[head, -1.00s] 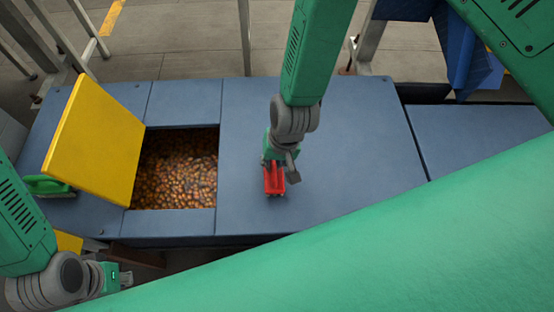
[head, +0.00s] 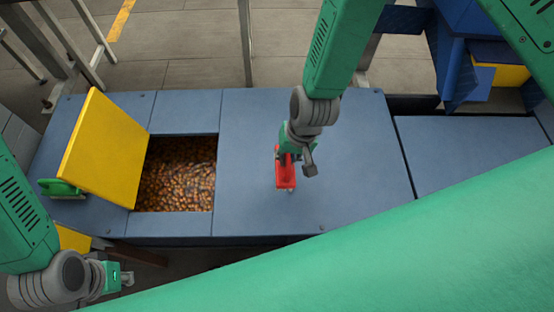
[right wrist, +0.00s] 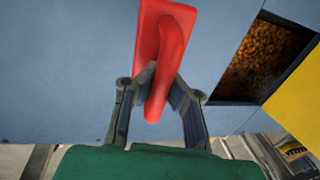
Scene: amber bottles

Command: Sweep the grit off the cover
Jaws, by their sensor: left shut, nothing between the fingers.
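The blue-grey cover (head: 350,190) is a flat panel in the middle of the head view. My right gripper (head: 290,155) is over its left part, shut on a red hand tool (head: 285,175). In the right wrist view, the fingers (right wrist: 160,95) close around the tool's red handle (right wrist: 165,70), and its flat red part (right wrist: 185,20) extends beyond, over the blue surface. I cannot tell whether the tool touches the cover. I cannot make out grit clearly. My left gripper (head: 127,278) is shut and empty at the lower left, away from the cover.
Left of the cover is an open hatch full of amber-brown pieces (head: 178,175), with a raised yellow lid (head: 105,150) with a green handle (head: 60,188). Another blue panel (head: 465,160) lies right. Blue and yellow parts (head: 480,75) stand at the back right. My green arm fills the foreground.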

